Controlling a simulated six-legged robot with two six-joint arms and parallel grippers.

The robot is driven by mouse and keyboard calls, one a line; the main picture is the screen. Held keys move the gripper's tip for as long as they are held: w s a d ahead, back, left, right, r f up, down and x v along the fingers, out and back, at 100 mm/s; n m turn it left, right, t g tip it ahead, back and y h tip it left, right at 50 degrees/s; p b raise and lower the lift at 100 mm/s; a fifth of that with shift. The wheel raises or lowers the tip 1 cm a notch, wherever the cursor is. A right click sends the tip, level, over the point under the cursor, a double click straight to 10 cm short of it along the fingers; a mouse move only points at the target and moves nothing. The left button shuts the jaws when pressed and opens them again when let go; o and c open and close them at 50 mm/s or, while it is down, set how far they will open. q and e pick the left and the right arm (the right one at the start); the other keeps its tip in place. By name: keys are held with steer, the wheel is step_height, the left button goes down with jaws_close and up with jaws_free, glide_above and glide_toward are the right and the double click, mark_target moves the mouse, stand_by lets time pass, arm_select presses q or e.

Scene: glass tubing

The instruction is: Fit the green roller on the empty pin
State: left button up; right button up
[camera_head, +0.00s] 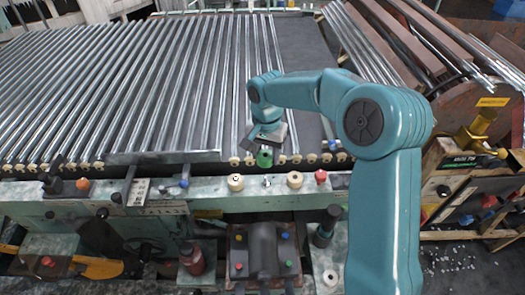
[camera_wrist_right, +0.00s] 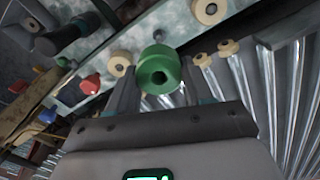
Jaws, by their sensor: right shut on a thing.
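The green roller (camera_head: 264,158) is held by my right gripper (camera_head: 263,146), just behind the machine's front rail. In the right wrist view the green roller (camera_wrist_right: 152,62) shows its dark centre hole, with the shut fingers (camera_wrist_right: 160,95) on either side of it. The empty pin (camera_head: 267,181) is a small metal stub on the rail, in front of the roller and between two cream rollers. The pin (camera_wrist_right: 158,36) also shows in the right wrist view, just beyond the green roller and apart from it in the picture. My left gripper is out of view.
A cream roller (camera_head: 235,182) sits left of the pin and another cream roller (camera_head: 295,180) right of it. A red knob (camera_head: 321,176) stands further right. Long glass tubes (camera_head: 130,80) cover the bed behind. A yellow clamp (camera_head: 478,132) stands at the right.

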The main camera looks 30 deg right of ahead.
mark_target(266, 167)
steer(key=shift+w+d+f, duration=0.1)
steer(key=shift+f, duration=0.05)
steer(key=shift+f, duration=0.15)
steer(key=shift+f+b, duration=0.5)
steer(key=shift+b, duration=0.15)
step_height(266, 167, down, 4)
steer(key=b, duration=0.3)
steer(key=shift+f, duration=0.2)
steer(key=shift+b, duration=0.35)
stand_by(0.7)
steer(key=shift+f, duration=0.2)
steer(key=shift+f+b, duration=0.3)
steer(key=shift+b, duration=0.1)
steer(key=shift+f+b, duration=1.45)
steer(key=shift+f, duration=0.45)
